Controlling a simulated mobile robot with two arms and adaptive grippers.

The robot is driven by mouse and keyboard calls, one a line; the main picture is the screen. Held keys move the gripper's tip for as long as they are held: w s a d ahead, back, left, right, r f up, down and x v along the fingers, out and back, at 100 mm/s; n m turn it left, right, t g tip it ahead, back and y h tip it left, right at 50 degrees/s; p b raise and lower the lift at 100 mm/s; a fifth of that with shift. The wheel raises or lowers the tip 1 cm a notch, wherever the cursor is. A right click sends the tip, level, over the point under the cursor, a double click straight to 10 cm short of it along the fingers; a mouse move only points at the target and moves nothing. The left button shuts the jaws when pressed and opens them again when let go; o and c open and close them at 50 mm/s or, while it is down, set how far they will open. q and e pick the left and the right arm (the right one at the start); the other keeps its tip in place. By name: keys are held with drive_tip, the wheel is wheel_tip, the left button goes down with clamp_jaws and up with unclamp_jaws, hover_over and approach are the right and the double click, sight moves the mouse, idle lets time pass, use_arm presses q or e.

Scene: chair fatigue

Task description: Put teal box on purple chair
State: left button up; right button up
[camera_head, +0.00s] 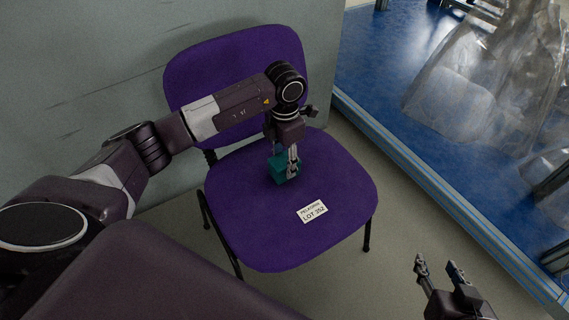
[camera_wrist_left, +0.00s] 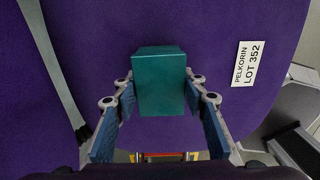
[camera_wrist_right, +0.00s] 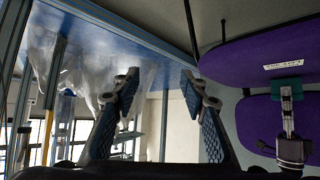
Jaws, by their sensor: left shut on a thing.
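The teal box (camera_head: 283,167) is over the seat of the purple chair (camera_head: 335,178), near its middle. My left gripper (camera_head: 286,156) reaches down from above and is shut on the box. In the left wrist view the box (camera_wrist_left: 160,82) sits between the two fingers, with the purple seat behind it. The box also shows in the right wrist view (camera_wrist_right: 286,92). I cannot tell whether its underside touches the seat. My right gripper (camera_head: 439,268) is open and empty, at the lower right, away from the chair.
A white label (camera_head: 312,212) lies on the front part of the seat. The chair's backrest (camera_head: 235,62) stands near a grey wall (camera_head: 70,80). To the right is a blue surface (camera_head: 385,75) with a rail edge and transparent sheeting (camera_head: 465,85).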

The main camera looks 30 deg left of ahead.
sight(285, 160)
use_arm(q)
drive_tip(key=shift+f, duration=0.3)
use_arm(e)
drive_tip(key=shift+w+a+r, duration=0.1)
drive_tip(key=shift+w+r, duration=0.15)
drive_tip(key=shift+r, duration=0.1)
use_arm(q)
drive_tip(key=o, duration=1.3)
drive_tip(key=shift+f, duration=0.1)
use_arm(e)
drive_tip(key=shift+w+r+t, duration=0.2)
drive_tip(key=shift+t, duration=0.1)
use_arm(q)
wheel_tip(285, 160, up, 6)
drive_tip(key=shift+f+p, duration=0.1)
drive_tip(key=shift+p, duration=0.7)
wheel_tip(285, 160, up, 6)
drive_tip(key=shift+r+p, duration=0.25)
drive_tip(key=shift+p, duration=0.35)
use_arm(e)
drive_tip(key=s+d+f+g+h, duration=0.1)
drive_tip(key=s+d+f+g, duration=0.1)
drive_tip(key=s, duration=0.5)
drive_tip(key=s+d+f+g, duration=0.2)
drive_tip(key=s+f+g, duration=0.3)
drive_tip(key=s, duration=0.2)
drive_tip(key=shift+s+d+f+h, duration=0.2)
drive_tip(key=shift+d+f+h, duration=0.05)
drive_tip(key=shift+h, duration=0.15)
